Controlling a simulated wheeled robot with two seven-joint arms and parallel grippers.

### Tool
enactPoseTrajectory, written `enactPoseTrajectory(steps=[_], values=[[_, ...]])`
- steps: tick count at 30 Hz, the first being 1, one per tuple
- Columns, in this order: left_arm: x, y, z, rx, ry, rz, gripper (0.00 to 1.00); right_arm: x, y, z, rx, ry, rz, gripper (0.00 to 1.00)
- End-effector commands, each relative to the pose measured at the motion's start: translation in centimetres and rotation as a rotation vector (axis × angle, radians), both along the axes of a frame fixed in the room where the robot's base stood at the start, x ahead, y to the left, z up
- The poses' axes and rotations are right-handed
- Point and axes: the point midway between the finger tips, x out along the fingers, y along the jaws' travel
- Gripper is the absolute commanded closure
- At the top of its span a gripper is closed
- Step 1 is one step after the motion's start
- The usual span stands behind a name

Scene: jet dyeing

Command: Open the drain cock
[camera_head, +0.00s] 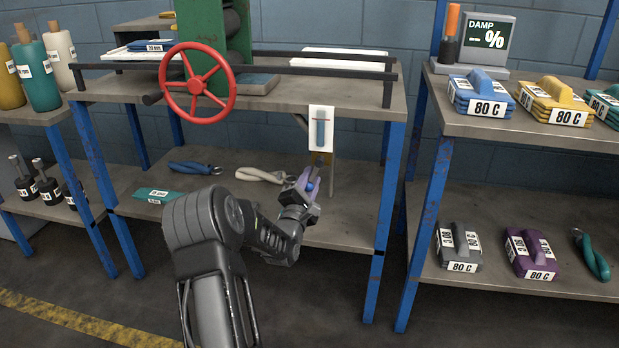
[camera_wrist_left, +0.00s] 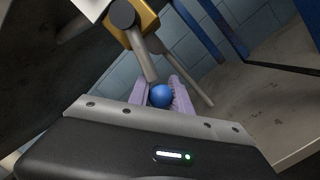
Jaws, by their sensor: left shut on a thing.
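The drain cock shows in the left wrist view as a brass body (camera_wrist_left: 143,22) with a dark round end, a grey lever (camera_wrist_left: 148,62) and a blue ball knob (camera_wrist_left: 161,96). In the head view the blue knob (camera_head: 309,187) is small, below a white plate (camera_head: 321,140) on the front edge of the bench. My left gripper (camera_head: 307,190) reaches up to it from below. Its purple fingers (camera_wrist_left: 163,97) stand on both sides of the knob and are shut on it. The fingers partly hide the knob in the head view. My right gripper is not in view.
A red handwheel (camera_head: 197,84) is on the bench front to the left. A blue-legged rack (camera_head: 427,215) with labelled blocks stands to the right. The floor in front is clear.

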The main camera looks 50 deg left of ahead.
Motion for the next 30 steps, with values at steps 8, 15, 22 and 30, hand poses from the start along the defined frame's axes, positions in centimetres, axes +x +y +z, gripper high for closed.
enactPoseTrajectory(steps=[8,15,22,30], values=[[0.45,-0.54,0.17,-0.056,-0.054,-0.001,1.0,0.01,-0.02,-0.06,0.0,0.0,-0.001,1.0],[0.47,-0.52,0.28,-0.061,-0.059,0.0,1.0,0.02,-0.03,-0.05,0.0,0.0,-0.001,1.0],[0.46,-0.46,0.37,-0.059,-0.059,0.001,0.7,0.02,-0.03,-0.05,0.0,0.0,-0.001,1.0],[0.39,-0.44,0.12,-0.06,-0.055,0.002,0.53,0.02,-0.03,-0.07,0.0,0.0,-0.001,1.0]])
